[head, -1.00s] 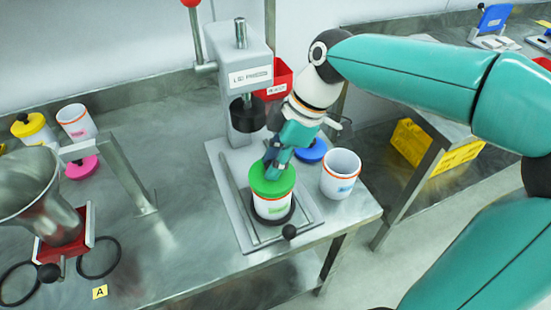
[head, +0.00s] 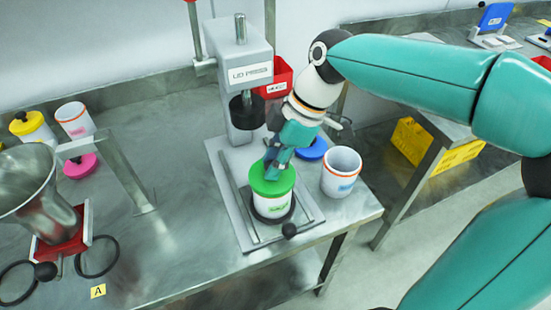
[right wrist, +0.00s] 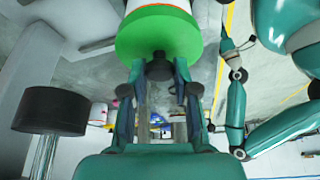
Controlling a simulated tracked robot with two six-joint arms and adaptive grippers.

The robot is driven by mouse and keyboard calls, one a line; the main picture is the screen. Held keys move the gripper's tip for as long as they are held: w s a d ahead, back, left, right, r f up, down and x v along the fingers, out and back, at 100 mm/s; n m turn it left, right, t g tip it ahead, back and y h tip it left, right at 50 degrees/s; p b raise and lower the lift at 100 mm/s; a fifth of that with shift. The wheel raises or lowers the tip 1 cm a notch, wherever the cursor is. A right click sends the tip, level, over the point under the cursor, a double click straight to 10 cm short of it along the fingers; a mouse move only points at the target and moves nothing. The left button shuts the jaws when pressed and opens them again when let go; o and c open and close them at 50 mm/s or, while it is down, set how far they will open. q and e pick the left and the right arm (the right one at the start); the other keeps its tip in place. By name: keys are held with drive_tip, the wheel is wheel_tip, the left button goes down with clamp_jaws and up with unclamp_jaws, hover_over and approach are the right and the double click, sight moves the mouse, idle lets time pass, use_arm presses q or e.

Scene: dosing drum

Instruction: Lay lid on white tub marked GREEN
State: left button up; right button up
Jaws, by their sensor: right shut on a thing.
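The green lid (head: 272,179) sits on top of the white tub (head: 271,206) with the green label, which stands upright on the black round rest of the lid press slide. My right gripper (head: 274,156) is at the lid from above and behind. In the right wrist view my right gripper (right wrist: 160,72) is shut on the dark knob of the green lid (right wrist: 158,38), and the tub wall (right wrist: 160,4) shows just past the lid. From these views I cannot tell whether the lid is fully seated. My left gripper is not in view.
The lid press (head: 243,75) stands behind the tub, its black ram (head: 247,110) raised. A blue lid (head: 312,147) and an open white tub (head: 342,172) are to the right. A pink lid (head: 81,166), yellow-lidded tub (head: 32,127) and metal funnel (head: 28,188) are left. The middle-left tabletop is clear.

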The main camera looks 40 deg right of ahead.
idle(0.3)
drive_tip(key=o, duration=0.9)
drive_tip(key=o, duration=0.8)
drive_tip(key=shift+r+p, duration=2.8)
drive_tip(key=shift+r, duration=0.75)
